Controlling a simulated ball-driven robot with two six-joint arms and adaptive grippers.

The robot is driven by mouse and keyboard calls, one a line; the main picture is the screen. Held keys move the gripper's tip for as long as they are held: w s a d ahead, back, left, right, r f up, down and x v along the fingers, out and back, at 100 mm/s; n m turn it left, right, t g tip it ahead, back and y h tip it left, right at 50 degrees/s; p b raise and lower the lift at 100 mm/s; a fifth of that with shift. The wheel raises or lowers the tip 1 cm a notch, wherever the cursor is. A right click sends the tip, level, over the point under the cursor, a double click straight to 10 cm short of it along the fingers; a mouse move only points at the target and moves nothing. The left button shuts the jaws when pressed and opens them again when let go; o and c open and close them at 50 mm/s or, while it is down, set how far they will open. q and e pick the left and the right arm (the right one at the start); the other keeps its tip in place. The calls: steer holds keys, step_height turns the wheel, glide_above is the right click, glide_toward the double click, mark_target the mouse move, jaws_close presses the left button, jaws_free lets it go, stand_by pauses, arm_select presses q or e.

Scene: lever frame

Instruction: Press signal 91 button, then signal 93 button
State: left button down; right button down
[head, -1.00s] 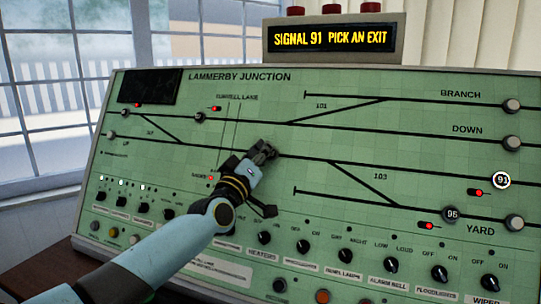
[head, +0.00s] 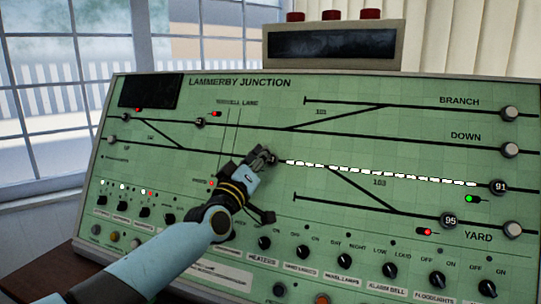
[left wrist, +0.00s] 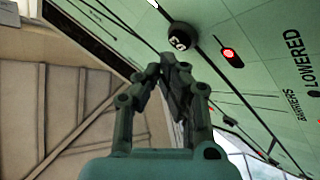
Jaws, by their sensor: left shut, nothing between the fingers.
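The signal 91 button (head: 499,187) is a dark round button at the right of the green panel, with a green light (head: 469,199) below it. A dark round button (left wrist: 180,37) with a white number, hard to read, shows in the left wrist view with a red light beside it. I cannot tell for sure that it is signal 93. My left gripper (head: 264,157) is shut and empty at the middle of the panel. In the left wrist view its fingertips (left wrist: 172,62) are close to that button; contact cannot be told. My right gripper is not in view.
A row of white lights (head: 380,172) runs along the track line towards button 91. The display box (head: 333,44) above the panel is blank. Several knobs (head: 264,243) line the panel's lower part. Button 95 (head: 449,220) sits at the lower right.

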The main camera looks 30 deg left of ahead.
arm_select(q)
steer(key=s+p, duration=0.1)
steer(key=s+r+p, duration=0.1)
steer(key=s+p, duration=0.1)
steer(key=s+d+r+p, duration=0.1)
steer(key=shift+s+r+p, duration=0.15)
steer(key=shift+s+p, duration=0.05)
steer(key=shift+p, duration=0.1)
stand_by(0.4)
stand_by(0.5)
